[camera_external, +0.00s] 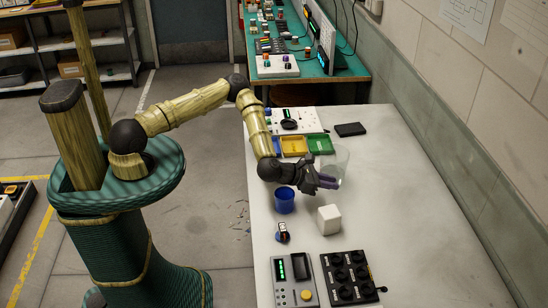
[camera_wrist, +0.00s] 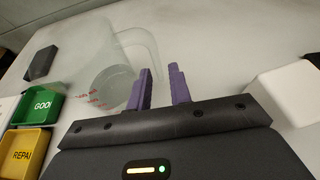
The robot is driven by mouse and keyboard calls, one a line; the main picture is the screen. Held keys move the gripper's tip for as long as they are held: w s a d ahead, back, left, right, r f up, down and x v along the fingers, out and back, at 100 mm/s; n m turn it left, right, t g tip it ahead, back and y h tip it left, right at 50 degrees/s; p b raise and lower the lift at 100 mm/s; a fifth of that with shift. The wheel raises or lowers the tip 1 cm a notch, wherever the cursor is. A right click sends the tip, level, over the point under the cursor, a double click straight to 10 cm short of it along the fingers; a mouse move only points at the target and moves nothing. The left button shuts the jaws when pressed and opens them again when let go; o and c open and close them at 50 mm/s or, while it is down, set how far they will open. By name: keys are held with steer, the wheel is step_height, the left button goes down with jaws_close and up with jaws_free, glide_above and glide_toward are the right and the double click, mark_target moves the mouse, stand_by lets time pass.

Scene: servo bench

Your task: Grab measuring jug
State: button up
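The clear measuring jug (camera_wrist: 97,62) with red markings stands on the bench in the wrist view, its handle towards my gripper. In the external view the jug (camera_external: 336,165) is partly hidden behind my gripper (camera_external: 328,182). In the wrist view my gripper (camera_wrist: 160,88) shows two purple fingers with a gap between them. The fingers are beside the jug's handle, on its right, and nothing shows between them. I cannot tell whether the left finger touches the jug.
A white cube (camera_external: 329,219) and a blue cup (camera_external: 284,200) stand near my gripper. Yellow (camera_external: 294,146) and green (camera_external: 320,144) trays lie behind, with a dark box (camera_external: 350,129) beyond. Devices sit at the near end. The bench's right side (camera_external: 420,200) is clear.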

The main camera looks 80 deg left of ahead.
steer(key=shift+p+x, duration=0.5)
steer(key=shift+x, duration=1.6)
steer(key=shift+a, duration=0.1)
jaws_close()
